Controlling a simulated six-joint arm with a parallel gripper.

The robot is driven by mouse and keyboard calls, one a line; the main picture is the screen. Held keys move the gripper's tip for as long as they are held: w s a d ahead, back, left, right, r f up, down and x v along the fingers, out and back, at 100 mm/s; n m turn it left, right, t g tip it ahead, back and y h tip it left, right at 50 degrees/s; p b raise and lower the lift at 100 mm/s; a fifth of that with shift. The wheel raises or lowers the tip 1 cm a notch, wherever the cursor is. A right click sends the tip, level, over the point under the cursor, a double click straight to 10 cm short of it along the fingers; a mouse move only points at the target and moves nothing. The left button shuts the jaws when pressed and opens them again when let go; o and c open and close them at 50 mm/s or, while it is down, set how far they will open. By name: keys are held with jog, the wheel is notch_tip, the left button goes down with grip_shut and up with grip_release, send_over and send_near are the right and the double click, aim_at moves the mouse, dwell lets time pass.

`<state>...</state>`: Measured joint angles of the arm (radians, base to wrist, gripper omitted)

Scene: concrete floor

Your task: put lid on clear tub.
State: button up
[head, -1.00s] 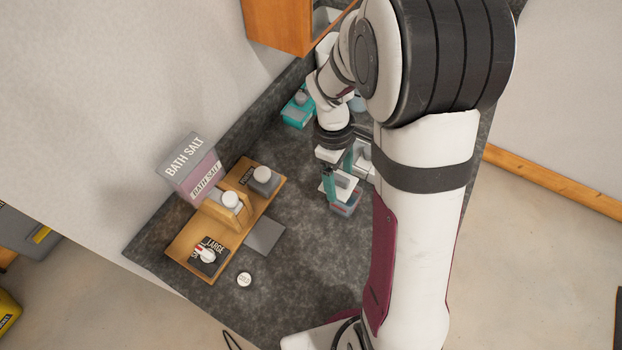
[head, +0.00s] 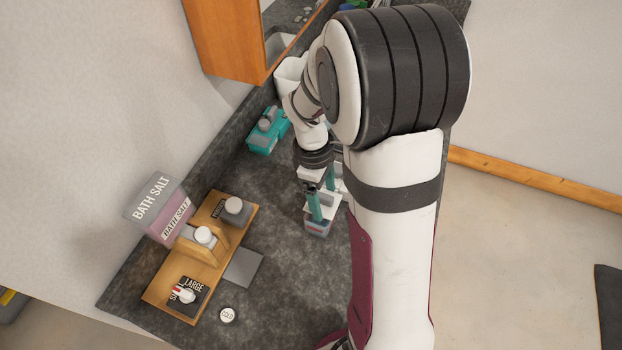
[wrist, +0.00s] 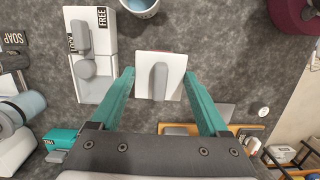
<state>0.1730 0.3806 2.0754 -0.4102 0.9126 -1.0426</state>
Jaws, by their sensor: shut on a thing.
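A white square lid (wrist: 147,86) with a grey bar handle sits between the teal fingers of my gripper (wrist: 160,80) in the wrist view. My gripper (head: 315,206) is directly above the tub. I cannot tell whether the lid touches the rim.
A teal container (head: 266,132) stands at the back by the wall. A wooden tray (head: 165,289) with several items is at the left, beside a dark flat plate (head: 243,267). A white box (wrist: 92,80) is left of the lid in the wrist view. Counter in between is clear.

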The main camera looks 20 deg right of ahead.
jog(key=f, duration=0.4)
jog(key=shift+w+a+f, duration=0.2)
jog(key=shift+f, duration=0.1)
jog(key=o, duration=1.2)
jog(key=r, duration=0.4)
jog(key=a+r, duration=0.1)
jog(key=r, duration=0.3)
jog(key=w+r, duration=0.1)
jog(key=r, duration=0.3)
jog(key=shift+a, duration=0.15)
jog(key=s+a+r+m+y, duration=0.1)
jog(key=s+a+m, duration=0.2)
jog(key=s, duration=0.3)
jog(key=s+a+r+m+y, duration=0.1)
jog(key=s+a+m, duration=0.2)
jog(key=s+m, duration=0.3)
jog(key=s+a+r+m+t+y, duration=0.1)
jog(key=s+a+m, duration=0.3)
jog(key=s, duration=0.3)
jog(key=shift+s+r+m, duration=0.3)
jog(key=shift+r+m, duration=0.05)
jog(key=shift+m, duration=0.25)
